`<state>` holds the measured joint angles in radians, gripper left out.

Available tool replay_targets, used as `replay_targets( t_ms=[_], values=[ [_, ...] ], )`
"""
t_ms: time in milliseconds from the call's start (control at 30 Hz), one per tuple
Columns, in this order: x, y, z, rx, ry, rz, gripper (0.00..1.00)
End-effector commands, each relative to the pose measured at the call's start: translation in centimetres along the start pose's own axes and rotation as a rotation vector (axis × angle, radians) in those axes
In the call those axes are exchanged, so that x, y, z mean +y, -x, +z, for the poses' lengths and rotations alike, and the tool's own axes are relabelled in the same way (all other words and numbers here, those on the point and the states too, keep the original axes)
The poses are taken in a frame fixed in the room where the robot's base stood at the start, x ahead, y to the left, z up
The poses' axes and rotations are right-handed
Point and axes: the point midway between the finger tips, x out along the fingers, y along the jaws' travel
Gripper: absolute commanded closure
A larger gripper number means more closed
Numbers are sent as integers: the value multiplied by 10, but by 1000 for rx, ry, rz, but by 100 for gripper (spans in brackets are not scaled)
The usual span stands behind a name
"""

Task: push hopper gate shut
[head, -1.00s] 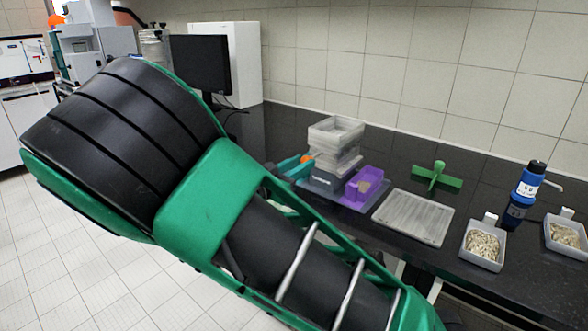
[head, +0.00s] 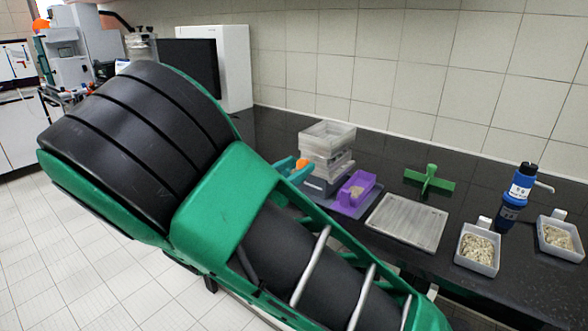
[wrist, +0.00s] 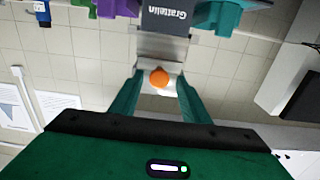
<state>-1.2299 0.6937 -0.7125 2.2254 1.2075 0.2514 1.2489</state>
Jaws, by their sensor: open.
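An orange knob (wrist: 159,78) shows in the wrist view on a pale plate-like part (wrist: 160,66) in front of a grey block (wrist: 166,18) with lettering; I take the knob and plate for the hopper gate, though how far it stands open I cannot tell. My gripper (wrist: 157,88) has its two teal fingers apart, with the knob appearing between them and no clear contact. In the head view the orange knob (head: 301,164) sits left of the stack of clear trays (head: 326,145), beside teal finger-like parts. The stack stands on a dark grey base.
A purple box (head: 355,188), a metal plate (head: 406,221) and a green cross-shaped piece (head: 429,180) lie to the right on the black bench (head: 380,158). Farther right are a blue bottle (head: 521,185) and trays of grains (head: 478,248). A monitor (head: 190,68) stands behind left.

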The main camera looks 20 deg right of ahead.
Motion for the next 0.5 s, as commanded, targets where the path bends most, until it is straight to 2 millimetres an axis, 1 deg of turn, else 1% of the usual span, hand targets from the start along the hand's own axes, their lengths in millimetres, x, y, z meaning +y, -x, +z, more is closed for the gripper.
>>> replay_targets(
  t_ms=[167,500],
  values=[
    [-1,15,1,-2,1,-4,58],
    [-2,77,1,-1,0,-5,58]
  ],
)
